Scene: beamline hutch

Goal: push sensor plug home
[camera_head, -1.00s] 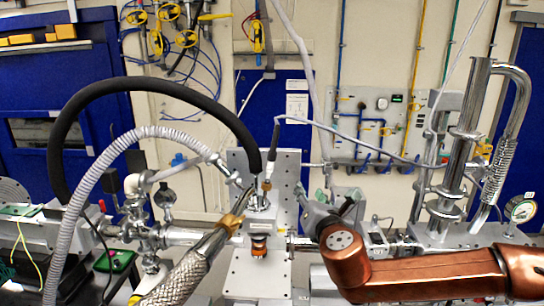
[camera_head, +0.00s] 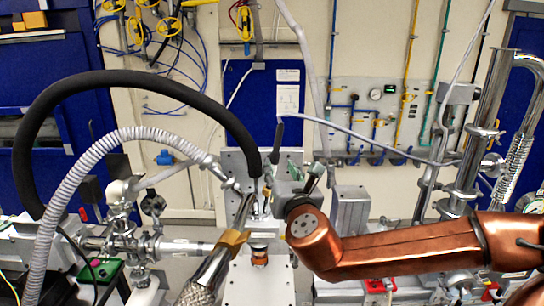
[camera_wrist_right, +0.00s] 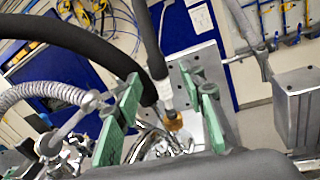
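The sensor plug shows in the right wrist view as a grey body (camera_wrist_right: 164,92) with an amber ring at its lower end and a black sleeve above. In the head view its dark sleeve (camera_head: 277,143) stands upright at the metal plate; its lower part is partly hidden by my right gripper. My right gripper (camera_head: 291,176) is close to it. In the right wrist view the green-padded fingers (camera_wrist_right: 168,104) are open, one on each side of the plug, with gaps visible. Whether the plug is fully seated cannot be told. My left gripper is not in view.
A thick black hose (camera_head: 130,82) arches in close to the plug's left. A braided metal hose (camera_head: 203,283) with a brass-coloured end lies in front. A grey block (camera_head: 350,212) stands to the right. Steel pipework (camera_head: 490,130) fills the far right.

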